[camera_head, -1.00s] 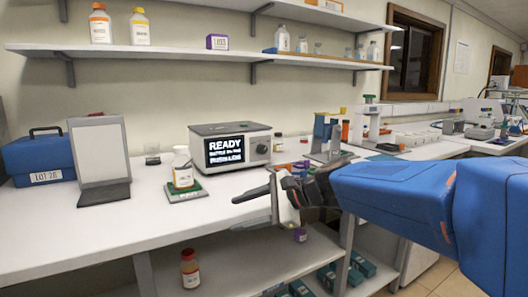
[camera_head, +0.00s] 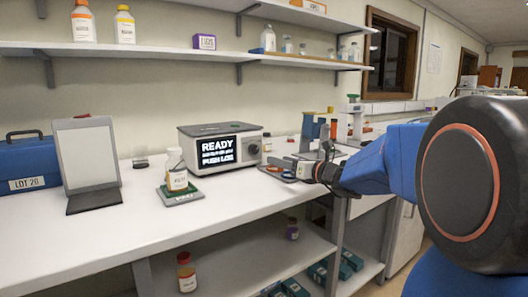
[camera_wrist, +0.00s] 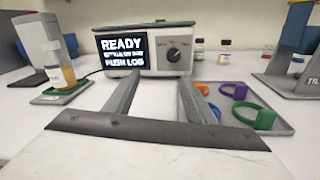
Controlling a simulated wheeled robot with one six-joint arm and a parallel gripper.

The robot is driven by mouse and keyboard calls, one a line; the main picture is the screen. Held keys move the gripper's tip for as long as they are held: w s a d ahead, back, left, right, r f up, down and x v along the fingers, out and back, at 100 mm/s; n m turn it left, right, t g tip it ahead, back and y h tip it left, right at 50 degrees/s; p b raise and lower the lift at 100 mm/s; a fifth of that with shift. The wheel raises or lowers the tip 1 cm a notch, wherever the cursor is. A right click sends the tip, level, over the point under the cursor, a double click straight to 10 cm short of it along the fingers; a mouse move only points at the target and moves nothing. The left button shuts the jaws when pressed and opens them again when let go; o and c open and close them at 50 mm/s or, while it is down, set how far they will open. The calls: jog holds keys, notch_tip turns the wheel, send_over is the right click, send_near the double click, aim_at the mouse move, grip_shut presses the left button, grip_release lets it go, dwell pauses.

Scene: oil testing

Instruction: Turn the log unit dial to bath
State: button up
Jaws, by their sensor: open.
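The log unit (camera_head: 222,148) is a grey-white box on the bench with a lit screen reading "READY" and "PUSH LOG". Its dark round dial (camera_wrist: 173,56) is right of the screen, with a pale pointer mark; the small labels around it are too small to read. The dial also shows in the head view (camera_head: 254,149). My gripper (camera_wrist: 160,97) is open and empty in the wrist view, its two fingers pointing toward the unit, apart from it. In the head view my gripper (camera_head: 288,166) is right of and in front of the unit, fingertips partly hard to make out.
A bottle (camera_head: 176,170) stands on a green-topped pad left of the unit. A tray (camera_wrist: 282,129) with coloured rings lies right of my fingers. A whiteboard stand (camera_head: 87,155) and blue case (camera_head: 27,162) are farther left. Bench front is clear.

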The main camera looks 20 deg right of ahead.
aim_at(256, 149)
jog(key=d, duration=0.1)
jog(key=d+m+h, duration=0.1)
jog(key=shift+w+d+m+t, duration=0.3)
jog(key=shift+w, duration=0.35)
jog(key=x, duration=1.6)
jog(key=shift+w+a, duration=0.1)
jog(key=shift+w, duration=0.25)
jog(key=c, duration=1)
